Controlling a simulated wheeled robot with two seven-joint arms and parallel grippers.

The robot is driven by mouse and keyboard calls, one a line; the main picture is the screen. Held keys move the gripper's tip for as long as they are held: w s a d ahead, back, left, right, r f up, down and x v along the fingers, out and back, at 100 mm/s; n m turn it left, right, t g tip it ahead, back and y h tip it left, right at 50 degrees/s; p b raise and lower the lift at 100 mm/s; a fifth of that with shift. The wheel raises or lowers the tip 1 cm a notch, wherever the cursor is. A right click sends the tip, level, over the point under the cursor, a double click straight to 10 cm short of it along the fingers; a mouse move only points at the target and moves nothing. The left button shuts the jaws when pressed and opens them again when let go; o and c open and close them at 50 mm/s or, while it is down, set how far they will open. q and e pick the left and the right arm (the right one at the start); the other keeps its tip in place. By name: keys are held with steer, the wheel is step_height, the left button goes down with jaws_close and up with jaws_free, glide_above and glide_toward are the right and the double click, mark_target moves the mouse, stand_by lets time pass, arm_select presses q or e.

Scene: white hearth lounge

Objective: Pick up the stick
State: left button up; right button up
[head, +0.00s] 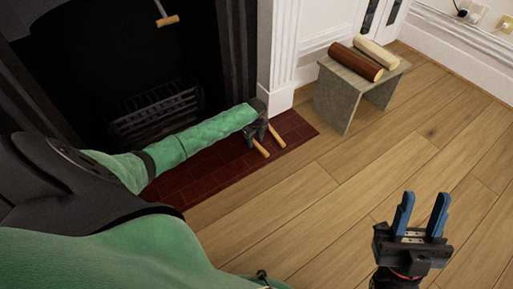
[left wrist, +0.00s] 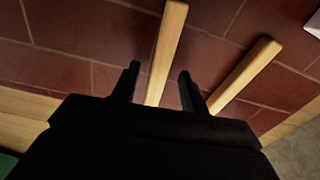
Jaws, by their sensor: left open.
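Two pale wooden sticks show at the red tiled hearth. One stick (head: 261,148) (left wrist: 167,50) runs between my left gripper's fingers in the left wrist view. The other stick (head: 278,136) (left wrist: 245,75) slants past outside the right-hand finger there. My left gripper (head: 262,132) (left wrist: 159,78) is open, with a gap between each finger and the stick between them. The near parts of both sticks are hidden behind the gripper in the wrist view. My right gripper (head: 421,215), with blue fingers, is open and empty above the wooden floor.
A grey stool (head: 343,97) bearing a dark log (head: 356,64) and a pale log (head: 376,54) stands right of the hearth (head: 297,129). The dark fireplace with a black grate (head: 155,113) lies behind my left arm. The wooden floor (head: 350,180) is clear.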

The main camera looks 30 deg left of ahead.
arm_select(q)
steer(key=shift+f, duration=0.4)
jaws_close()
